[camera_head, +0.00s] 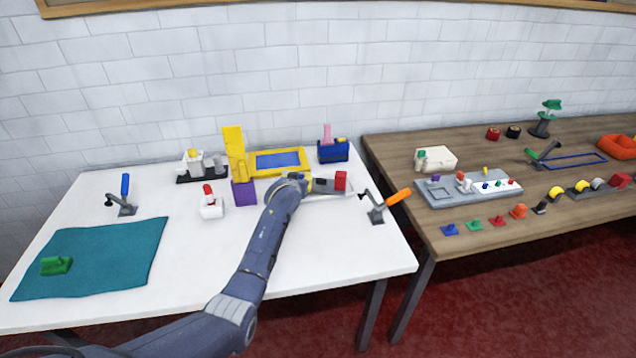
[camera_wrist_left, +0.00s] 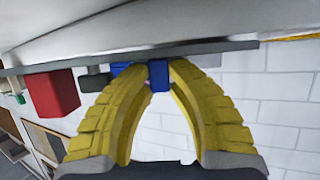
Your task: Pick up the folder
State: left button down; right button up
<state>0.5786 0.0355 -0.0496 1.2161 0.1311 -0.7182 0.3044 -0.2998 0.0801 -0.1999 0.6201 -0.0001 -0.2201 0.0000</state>
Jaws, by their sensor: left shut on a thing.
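My left gripper (camera_head: 306,182) reaches across the white table to a low grey fixture with a red block (camera_head: 341,180) at its right end. In the left wrist view, the yellow fingers of the left gripper (camera_wrist_left: 159,76) are shut on a small blue piece (camera_wrist_left: 159,73) beside a long grey bar (camera_wrist_left: 215,48). The blue piece may be the folder's grip; most of it is hidden between the fingertips. The red block also shows there (camera_wrist_left: 52,94), apart from the fingers. In the head view my forearm and hand hide the held piece. My right gripper is not in view.
A yellow frame with a blue panel (camera_head: 278,160), a purple holder (camera_head: 243,192) and a navy box (camera_head: 333,151) stand close around the hand. An orange-handled clamp (camera_head: 385,204) is to the right. A teal cloth (camera_head: 110,255) lies front left.

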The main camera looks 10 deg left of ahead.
pick_arm(q)
jog(key=shift+r, duration=0.1)
dwell(0.3)
notch_tip(320, 180, up, 20)
dwell(0.7)
notch_tip(320, 180, down, 20)
jog(key=shift+r, duration=0.15)
dwell(0.9)
jog(key=c, duration=1.4)
grip_release()
jog(key=shift+f, duration=0.2)
jog(key=v, duration=1.7)
jog(key=shift+s, duration=0.2)
